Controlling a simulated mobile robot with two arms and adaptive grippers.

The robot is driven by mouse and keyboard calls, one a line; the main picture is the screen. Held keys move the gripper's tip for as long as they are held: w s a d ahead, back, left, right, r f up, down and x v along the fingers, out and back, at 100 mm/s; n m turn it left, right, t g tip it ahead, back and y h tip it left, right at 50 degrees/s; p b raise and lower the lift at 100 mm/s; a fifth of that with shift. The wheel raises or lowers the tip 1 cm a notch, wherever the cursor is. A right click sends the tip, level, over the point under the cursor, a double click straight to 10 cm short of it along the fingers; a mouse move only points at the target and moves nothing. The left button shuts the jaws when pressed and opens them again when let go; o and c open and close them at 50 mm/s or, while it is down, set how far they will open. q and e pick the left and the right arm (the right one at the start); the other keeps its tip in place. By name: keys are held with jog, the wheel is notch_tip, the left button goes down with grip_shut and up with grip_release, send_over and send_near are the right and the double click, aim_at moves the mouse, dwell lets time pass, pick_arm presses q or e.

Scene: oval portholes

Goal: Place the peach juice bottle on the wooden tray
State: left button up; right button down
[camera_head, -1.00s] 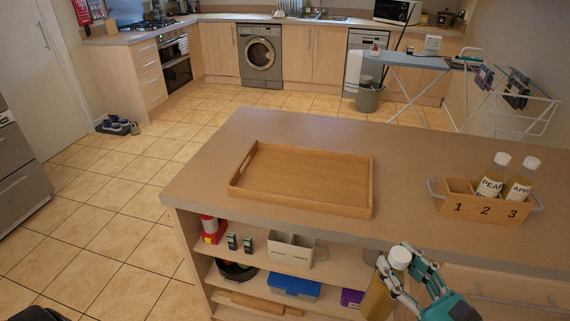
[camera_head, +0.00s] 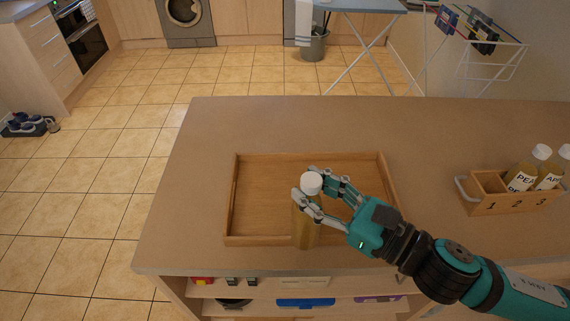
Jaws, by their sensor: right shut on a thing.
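The peach juice bottle (camera_head: 305,226) is upright, with a white cap and yellowish contents; no label text shows on it. My right gripper (camera_head: 308,202) is shut on it near its upper part. The bottle appears in front of the near side of the wooden tray (camera_head: 255,162), overlapping its front rim in the picture. I cannot tell whether its base touches anything. The tray is an empty, shallow rectangle lying on the counter. My left gripper is not in view.
A wooden carrier (camera_head: 497,206) numbered 1, 2, 3 stands on the counter (camera_head: 430,140) at the right. It holds a pear bottle (camera_head: 526,172) and an apple bottle (camera_head: 553,174); its slot 1 is empty. Shelves with items are below the counter's front edge.

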jog(key=shift+w+a+f+b, duration=0.15)
jog(key=shift+w+f+b, duration=0.15)
jog(key=shift+w+b, duration=0.65)
pick_arm(q)
jog(key=p, duration=0.2)
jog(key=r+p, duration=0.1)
jog(key=p, duration=0.1)
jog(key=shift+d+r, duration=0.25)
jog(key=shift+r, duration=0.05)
pick_arm(e)
jog(key=w+a+f, duration=0.2)
jog(key=w, duration=0.4)
jog(key=w+a+f, duration=0.2)
jog(key=w, duration=0.4)
jog(key=shift+w+f, duration=0.15)
jog(key=shift+w, duration=0.05)
jog(key=shift+f, duration=0.2)
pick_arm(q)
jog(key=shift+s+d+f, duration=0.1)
pick_arm(e)
jog(key=c, duration=1)
grip_release()
